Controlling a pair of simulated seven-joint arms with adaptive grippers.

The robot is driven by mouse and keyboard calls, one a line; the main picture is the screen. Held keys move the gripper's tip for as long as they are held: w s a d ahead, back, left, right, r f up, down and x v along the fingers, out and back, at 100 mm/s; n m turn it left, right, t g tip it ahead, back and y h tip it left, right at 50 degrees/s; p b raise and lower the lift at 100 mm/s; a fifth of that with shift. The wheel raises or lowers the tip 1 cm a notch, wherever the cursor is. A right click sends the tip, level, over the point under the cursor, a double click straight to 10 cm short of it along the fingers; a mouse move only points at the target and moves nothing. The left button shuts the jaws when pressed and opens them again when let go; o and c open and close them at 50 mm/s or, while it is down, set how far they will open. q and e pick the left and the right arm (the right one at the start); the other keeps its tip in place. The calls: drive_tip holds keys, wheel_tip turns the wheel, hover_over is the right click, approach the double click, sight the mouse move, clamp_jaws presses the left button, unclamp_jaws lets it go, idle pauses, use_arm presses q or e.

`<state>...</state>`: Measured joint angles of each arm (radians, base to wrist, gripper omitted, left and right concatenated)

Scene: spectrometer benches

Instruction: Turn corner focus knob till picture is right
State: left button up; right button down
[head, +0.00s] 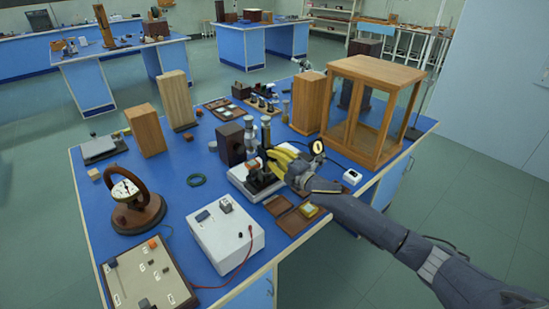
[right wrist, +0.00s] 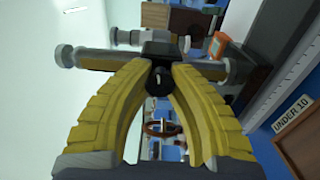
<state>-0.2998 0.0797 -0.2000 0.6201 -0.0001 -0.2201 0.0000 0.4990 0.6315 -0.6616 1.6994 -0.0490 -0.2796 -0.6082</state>
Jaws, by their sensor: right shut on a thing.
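A small optical instrument (head: 250,140) with metallic tubes stands on a white base (head: 238,183) near the middle of the blue bench. My right gripper (head: 274,161), with yellow fingers, reaches it from the right. In the right wrist view, the gripper (right wrist: 158,62) is shut on a dark round knob (right wrist: 159,82) below a metallic tube (right wrist: 95,59). The knob's turned position cannot be told. A small orange-framed part (right wrist: 219,45) shows beside the tube; no focus picture can be read. My left gripper is not in view.
A tall wooden case (head: 366,72) stands behind my right arm. A dark box (head: 230,144) is close left of the instrument. A white box (head: 226,234) with a red lead and brown trays (head: 296,221) lie in front. A round dial instrument (head: 137,209) stands left.

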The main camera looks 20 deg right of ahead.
drive_tip(key=m, duration=0.6)
drive_tip(key=shift+m, duration=0.8)
drive_tip(key=shift+d+r+m, duration=0.1)
drive_tip(key=shift+r+m, duration=0.1)
drive_tip(key=shift+m, duration=0.1)
drive_tip(key=c, duration=1.1)
unclamp_jaws()
drive_tip(key=shift+o, duration=0.2)
drive_tip(key=shift+f, duration=0.1)
drive_tip(key=v, duration=1.2)
